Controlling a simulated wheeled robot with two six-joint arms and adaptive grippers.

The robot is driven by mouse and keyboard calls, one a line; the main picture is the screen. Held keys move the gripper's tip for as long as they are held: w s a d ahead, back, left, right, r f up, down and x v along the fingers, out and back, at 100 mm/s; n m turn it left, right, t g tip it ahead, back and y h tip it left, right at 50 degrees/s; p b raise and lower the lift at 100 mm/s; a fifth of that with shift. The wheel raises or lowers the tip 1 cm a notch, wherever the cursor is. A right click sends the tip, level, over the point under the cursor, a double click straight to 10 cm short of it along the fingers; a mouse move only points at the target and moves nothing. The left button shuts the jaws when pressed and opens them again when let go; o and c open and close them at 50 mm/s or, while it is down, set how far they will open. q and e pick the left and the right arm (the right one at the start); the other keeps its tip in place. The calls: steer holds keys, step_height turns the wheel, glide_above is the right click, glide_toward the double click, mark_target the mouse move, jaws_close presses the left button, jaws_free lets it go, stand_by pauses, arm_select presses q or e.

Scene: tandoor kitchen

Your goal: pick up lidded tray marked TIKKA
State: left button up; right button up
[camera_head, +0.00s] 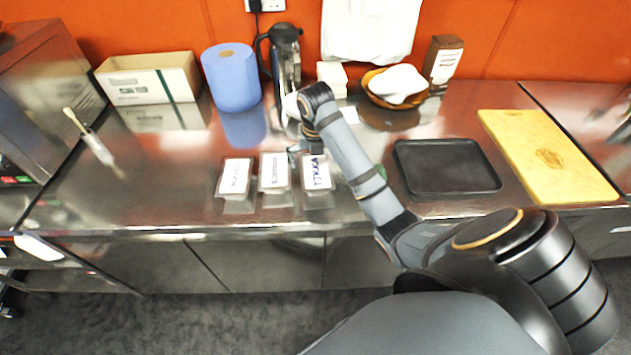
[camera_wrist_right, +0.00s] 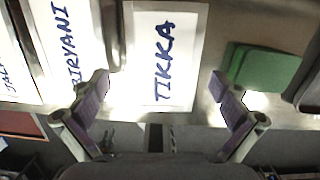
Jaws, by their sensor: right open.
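The lidded tray marked TIKKA (camera_wrist_right: 180,75) lies on the steel counter with its white label facing up. In the head view the tray (camera_head: 317,175) is the rightmost of three in a row. My right gripper (camera_wrist_right: 160,90) is open, with its fingers spread to either side of the tray's label in the wrist view. In the head view this gripper (camera_head: 306,147) is at the far end of the tray, partly hidden by my own arm. I cannot tell whether the fingers touch the tray. My left gripper is not in view.
The tray marked BIRYANI (camera_wrist_right: 75,35) is close on the left, with another labelled tray (camera_head: 234,178) beyond it. A green block (camera_wrist_right: 262,68) is close on the right. A black tray (camera_head: 446,166) and a yellow board (camera_head: 548,155) lie further right.

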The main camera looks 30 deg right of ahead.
mark_target(316, 171)
steer(key=shift+s+d+f+b, duration=0.1)
steer(key=shift+s+f+b, duration=0.05)
steer(key=shift+f+b, duration=0.35)
steer(key=shift+s+d+f+b, duration=0.1)
steer(key=shift+f+b, duration=0.2)
steer(key=shift+f, duration=0.3)
steer(key=shift+w+d+f, duration=0.1)
steer(key=shift+w+f, duration=0.05)
steer(key=shift+f, duration=0.55)
steer(key=shift+w+f, duration=0.15)
steer(key=shift+f, duration=0.5)
steer(key=shift+s, duration=0.1)
steer(key=shift+c, duration=0.8)
steer(key=c, duration=1.2)
arm_select(q)
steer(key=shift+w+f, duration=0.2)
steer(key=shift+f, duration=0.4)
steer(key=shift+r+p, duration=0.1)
steer(key=shift+p, duration=0.25)
arm_select(e)
steer(key=shift+r, duration=0.15)
